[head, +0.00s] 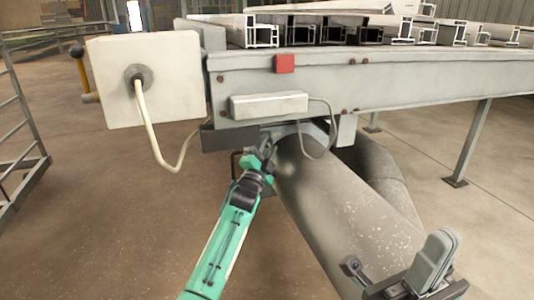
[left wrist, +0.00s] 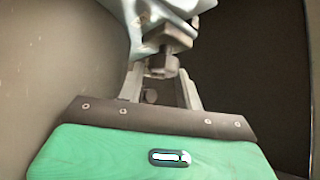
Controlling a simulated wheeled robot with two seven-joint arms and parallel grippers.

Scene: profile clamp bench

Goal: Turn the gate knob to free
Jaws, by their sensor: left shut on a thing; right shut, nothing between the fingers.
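My left gripper (head: 267,150) reaches up from below, under the left end of the bench. In the left wrist view the left gripper (left wrist: 163,78) has its two grey fingers shut on a small grey knob (left wrist: 165,62). The knob sits under a pale blue-grey gate casting (left wrist: 150,15); the fingers hide part of it. In the head view the gate (head: 310,128) is at the top of the big duct, and the knob is too small to make out. I cannot read the knob's setting.
The steel bench (head: 400,85) carries several open profiles. A pale box (head: 150,80) with a hanging cable is at its left end. A speckled grey duct (head: 340,215) runs down right of my left arm.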

